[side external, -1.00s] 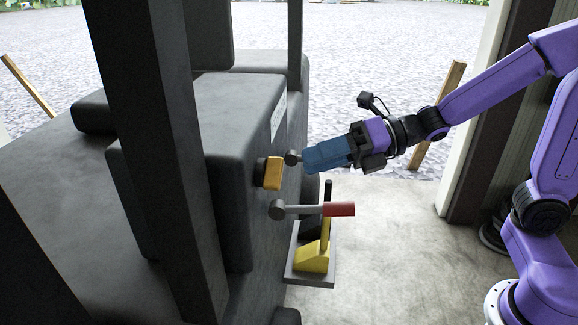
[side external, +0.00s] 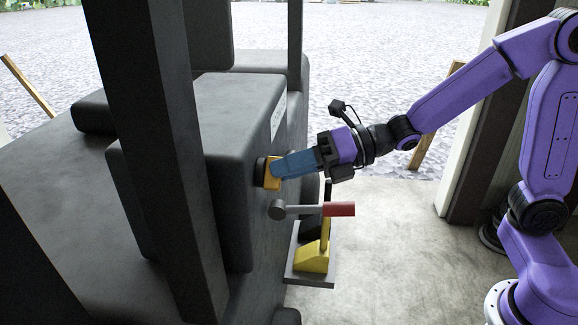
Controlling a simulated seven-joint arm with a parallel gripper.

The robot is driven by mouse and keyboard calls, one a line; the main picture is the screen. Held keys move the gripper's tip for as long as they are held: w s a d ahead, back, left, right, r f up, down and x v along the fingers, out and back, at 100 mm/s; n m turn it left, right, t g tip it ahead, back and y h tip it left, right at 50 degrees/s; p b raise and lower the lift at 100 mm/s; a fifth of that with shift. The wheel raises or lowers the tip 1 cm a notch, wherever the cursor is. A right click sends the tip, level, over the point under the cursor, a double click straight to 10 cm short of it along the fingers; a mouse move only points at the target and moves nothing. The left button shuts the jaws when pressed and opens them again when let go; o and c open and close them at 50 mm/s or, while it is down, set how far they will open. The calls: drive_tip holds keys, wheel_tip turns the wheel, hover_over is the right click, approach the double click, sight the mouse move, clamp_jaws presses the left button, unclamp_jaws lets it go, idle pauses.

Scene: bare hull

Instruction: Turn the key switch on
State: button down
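A yellow block-shaped knob on a dark round base (side external: 266,178) sticks out from the side of the dark grey hull; it looks like the key switch. My gripper (side external: 278,168), with blue fingers, reaches in from the right. Its fingertips are at the knob and overlap its right side in this view. I cannot tell whether they touch it or lie around it. The finger gap is not visible, so open or shut does not show.
Just below my gripper, a grey lever with a red handle (side external: 338,209) sticks out from the hull. Under it, a yellow lever base (side external: 312,258) and a black lever stand on a grey plate (side external: 310,280). A dark post (side external: 160,130) rises in front.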

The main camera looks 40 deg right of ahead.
drive_tip(key=shift+w+f+m+y, duration=0.1)
drive_tip(key=shift+m+y, duration=0.3)
drive_tip(key=shift+m, duration=0.5)
drive_tip(key=c, duration=1.1)
unclamp_jaws()
drive_tip(key=shift+d, duration=0.1)
drive_tip(key=shift+d, duration=0.1)
drive_tip(key=v, duration=1.7)
drive_tip(key=shift+d, duration=0.1)
